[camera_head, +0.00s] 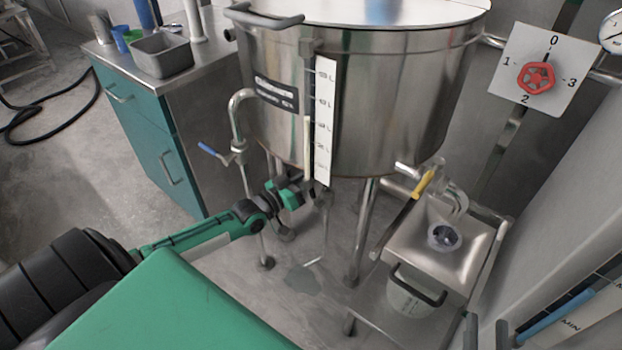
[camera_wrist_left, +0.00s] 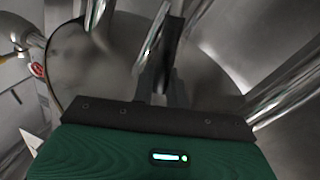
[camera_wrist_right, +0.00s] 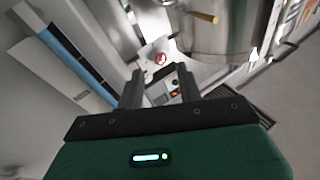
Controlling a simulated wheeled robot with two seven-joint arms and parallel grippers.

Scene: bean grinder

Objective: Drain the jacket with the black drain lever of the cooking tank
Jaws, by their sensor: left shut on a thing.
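The steel cooking tank (camera_head: 400,90) stands on legs in the middle of the head view. My left gripper (camera_head: 300,190) reaches under its front lower edge, below the white level scale. In the left wrist view its fingers (camera_wrist_left: 163,85) are together on a dark bar, the black drain lever (camera_wrist_left: 175,38), below the rounded tank underside (camera_wrist_left: 110,65). In the head view the lever is mostly hidden at the gripper. My right gripper (camera_head: 487,333) shows only its two fingertips at the bottom right. In the right wrist view its fingers (camera_wrist_right: 160,88) are apart and empty.
A blue-handled valve (camera_head: 210,151) hangs left of the tank and a yellow-handled outlet (camera_head: 425,183) at its right. A red knob (camera_head: 536,78) is on a dial plate. A dark patch (camera_head: 303,280) lies on the floor below the tank.

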